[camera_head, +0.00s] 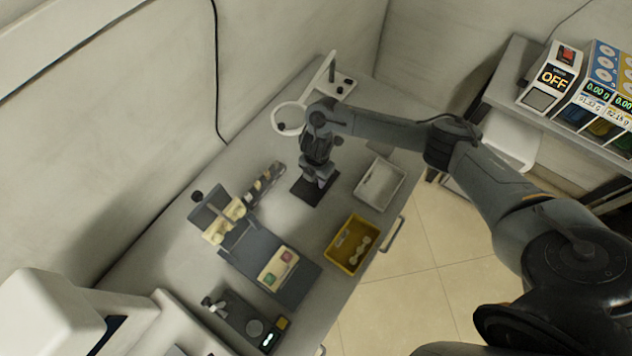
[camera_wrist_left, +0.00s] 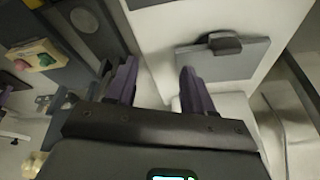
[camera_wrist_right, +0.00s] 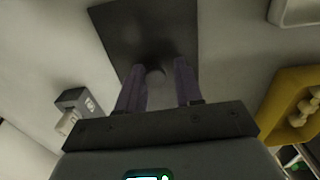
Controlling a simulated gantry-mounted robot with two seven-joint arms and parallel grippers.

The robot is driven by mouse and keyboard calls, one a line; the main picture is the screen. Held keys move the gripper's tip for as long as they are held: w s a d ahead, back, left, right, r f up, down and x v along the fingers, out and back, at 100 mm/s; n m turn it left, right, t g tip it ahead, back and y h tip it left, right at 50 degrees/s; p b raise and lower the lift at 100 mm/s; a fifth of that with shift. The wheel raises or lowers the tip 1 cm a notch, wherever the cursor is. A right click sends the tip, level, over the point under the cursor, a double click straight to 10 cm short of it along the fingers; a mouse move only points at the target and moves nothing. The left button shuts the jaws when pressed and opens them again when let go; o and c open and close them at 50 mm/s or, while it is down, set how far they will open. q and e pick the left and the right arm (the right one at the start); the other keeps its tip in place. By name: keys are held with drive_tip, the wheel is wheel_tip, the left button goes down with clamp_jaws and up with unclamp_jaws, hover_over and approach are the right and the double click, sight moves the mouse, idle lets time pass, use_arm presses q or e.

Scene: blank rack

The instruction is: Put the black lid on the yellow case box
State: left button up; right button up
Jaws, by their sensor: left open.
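The black lid (camera_head: 308,194) is a flat dark plate lying on the table, partly hidden under my right gripper (camera_head: 320,182). The fingers are apart, with space on both sides of the knob. The yellow case box (camera_head: 333,257) is open-topped with pale pieces inside; it also shows in the right wrist view (camera_wrist_right: 273,112). My left gripper (camera_wrist_left: 158,88) is open and empty in its wrist view.
A white tray (camera_head: 362,194) stands beyond the yellow box, near the table edge. A dark fixture with a red-and-green button block (camera_head: 278,268) is at left. A ring stand (camera_head: 288,118) stands behind the right gripper. A grey plate with a dark handle (camera_wrist_left: 225,62) is ahead of the left gripper.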

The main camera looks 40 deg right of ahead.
drive_tip(key=shift+f, duration=0.1)
clamp_jaws()
use_arm(q)
drive_tip(key=shift+a, duration=0.1)
use_arm(e)
drive_tip(key=shift+s+r+p, duration=0.1)
drive_tip(key=shift+r+p, duration=0.75)
drive_tip(key=shift+p, duration=0.05)
wheel_tip(320, 180, up, 6)
drive_tip(key=p, duration=0.5)
drive_tip(key=shift+f+p, duration=0.25)
drive_tip(key=shift+p, duration=0.05)
use_arm(q)
wheel_tip(320, 180, up, 7)
drive_tip(key=shift+r, duration=0.2)
